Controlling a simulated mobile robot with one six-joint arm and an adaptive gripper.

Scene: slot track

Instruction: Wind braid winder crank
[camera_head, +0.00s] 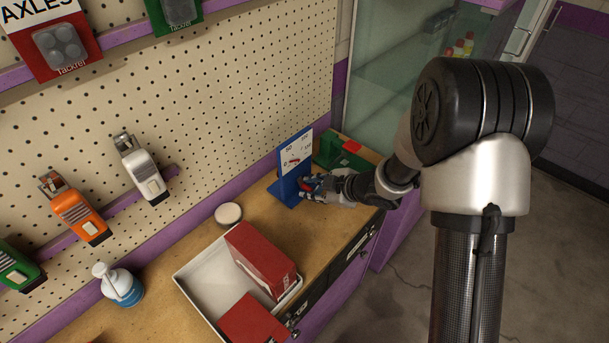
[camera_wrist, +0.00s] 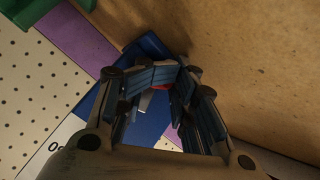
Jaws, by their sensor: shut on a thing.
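The braid winder (camera_head: 290,175) stands on the wooden counter as a blue stand with a white printed face plate. It also shows in the wrist view as a blue body (camera_wrist: 150,115) beyond my fingers. My gripper (camera_head: 308,188) is at the front of the stand, low on its right side. In the wrist view my gripper (camera_wrist: 172,78) has its fingertips close together, with a bit of red (camera_wrist: 161,87) between them. That red part is the crank's visible end; the fingers hide most of the crank.
A green device (camera_head: 345,155) with a red top stands behind my gripper. A white tray (camera_head: 195,270) with red boxes, a round white lid (camera_head: 228,214) and a blue-white bottle (camera_head: 121,287) are on the wooden counter (camera_head: 180,260). A pegboard (camera_head: 240,80) rises behind.

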